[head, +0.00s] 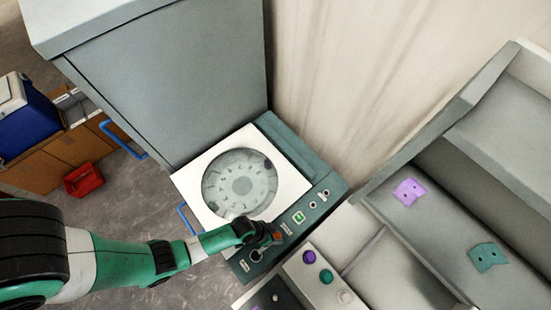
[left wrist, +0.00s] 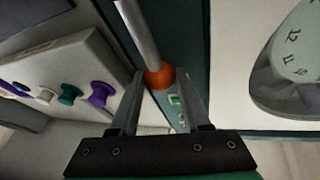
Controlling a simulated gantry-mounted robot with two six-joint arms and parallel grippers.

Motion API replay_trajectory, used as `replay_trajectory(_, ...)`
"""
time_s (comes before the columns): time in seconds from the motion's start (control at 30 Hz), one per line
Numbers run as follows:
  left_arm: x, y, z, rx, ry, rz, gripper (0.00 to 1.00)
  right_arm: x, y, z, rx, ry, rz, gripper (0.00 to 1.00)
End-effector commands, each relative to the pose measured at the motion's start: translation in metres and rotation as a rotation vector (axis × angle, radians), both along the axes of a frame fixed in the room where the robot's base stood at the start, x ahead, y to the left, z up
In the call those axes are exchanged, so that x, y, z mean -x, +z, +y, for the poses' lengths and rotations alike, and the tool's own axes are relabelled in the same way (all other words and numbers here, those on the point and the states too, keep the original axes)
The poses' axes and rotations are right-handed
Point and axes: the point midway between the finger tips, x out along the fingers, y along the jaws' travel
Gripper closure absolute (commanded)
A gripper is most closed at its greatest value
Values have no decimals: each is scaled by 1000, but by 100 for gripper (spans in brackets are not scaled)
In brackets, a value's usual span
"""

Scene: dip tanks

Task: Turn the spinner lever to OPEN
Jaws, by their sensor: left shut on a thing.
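The spinner (head: 183,186) is a teal cabinet with a white top and a round clear lid (head: 240,160). Its teal front panel carries the lever, whose orange ball knob (head: 277,236) shows at my left gripper (head: 268,235). In the left wrist view the orange knob (left wrist: 160,77) is between the fingers of my left gripper (left wrist: 162,82), which is shut on it. The lever's metal shaft (left wrist: 138,28) runs up and left from the knob. The panel lettering is too small to read, so I cannot tell the lever's marked position. My right gripper is not in view.
A pale box with purple (head: 309,257), teal and white knobs stands close beside the panel. A green-lit switch (head: 299,217) is near the lever. A tall grey cabinet (head: 170,80) stands behind. Grey trays at right hold a purple plate (head: 409,192) and a teal plate (head: 487,257).

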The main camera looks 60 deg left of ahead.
Motion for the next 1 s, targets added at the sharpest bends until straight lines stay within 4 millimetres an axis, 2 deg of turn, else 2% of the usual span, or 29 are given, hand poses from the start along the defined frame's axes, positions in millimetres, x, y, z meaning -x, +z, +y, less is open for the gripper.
replay_trajectory(0.2,0,-1,0,-1,-4,1,100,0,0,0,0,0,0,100)
replay_trajectory(0.23,0,0,0,-1,-4,1,50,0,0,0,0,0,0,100)
replay_trajectory(0.37,0,0,0,0,-3,1,26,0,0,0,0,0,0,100)
replay_trajectory(0.73,2,5,1,-1,-2,2,24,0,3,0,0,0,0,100)
replay_trajectory(1.0,18,48,10,0,-1,-1,24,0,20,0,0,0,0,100)
